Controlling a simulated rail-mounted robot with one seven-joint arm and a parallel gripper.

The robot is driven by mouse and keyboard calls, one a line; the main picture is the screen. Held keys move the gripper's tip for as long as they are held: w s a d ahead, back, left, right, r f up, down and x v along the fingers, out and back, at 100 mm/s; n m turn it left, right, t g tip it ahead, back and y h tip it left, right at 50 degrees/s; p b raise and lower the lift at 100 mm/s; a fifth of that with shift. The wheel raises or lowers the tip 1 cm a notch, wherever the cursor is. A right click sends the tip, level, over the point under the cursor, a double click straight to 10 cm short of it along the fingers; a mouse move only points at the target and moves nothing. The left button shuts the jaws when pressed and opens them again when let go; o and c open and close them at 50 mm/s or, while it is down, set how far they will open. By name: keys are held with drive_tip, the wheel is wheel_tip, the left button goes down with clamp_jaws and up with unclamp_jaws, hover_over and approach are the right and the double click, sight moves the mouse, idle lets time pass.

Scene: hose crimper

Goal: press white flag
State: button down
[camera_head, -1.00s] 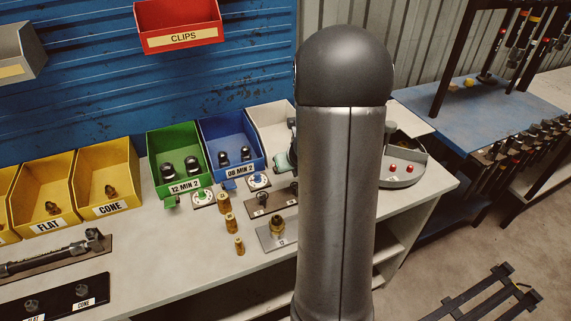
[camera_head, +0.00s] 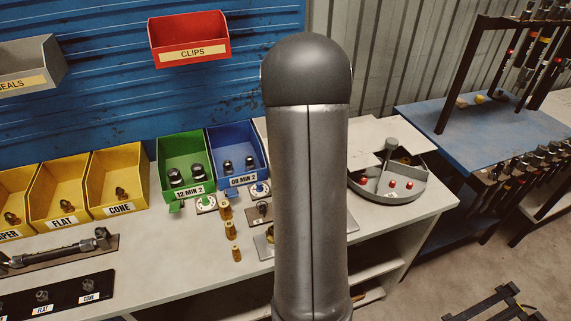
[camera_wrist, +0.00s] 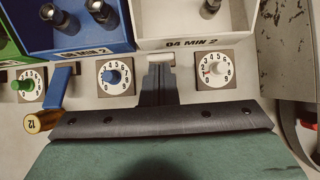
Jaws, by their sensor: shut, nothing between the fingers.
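The white flag (camera_wrist: 160,58) is a small pale tab below the front of the white bin labelled 04 MIN 2 (camera_wrist: 192,43) in the wrist view. My gripper (camera_wrist: 160,68) is shut and empty, its dark fingertips right at the flag's near edge. I cannot tell whether they touch, and the fingers hide any part of the flag below. A dial with a white knob (camera_wrist: 218,69) lies to the right of the fingers and a dial with a blue knob (camera_wrist: 114,77) to the left. In the head view my arm hides the flag and gripper.
The blue flag (camera_wrist: 59,85) and a brass fitting (camera_wrist: 42,122) are left of my gripper. The blue bin (camera_head: 236,152) and green bin (camera_head: 184,165) stand left of my arm. A round grey tray with red buttons (camera_head: 386,184) stands at the right.

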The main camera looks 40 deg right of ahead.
drive_tip(key=shift+r, duration=0.1)
wheel_tip(320, 180, up, 10)
drive_tip(key=w+p, duration=0.1)
drive_tip(key=p, duration=0.3)
drive_tip(key=shift+w+d, duration=0.3)
drive_tip(key=shift+w, duration=0.05)
idle(0.4)
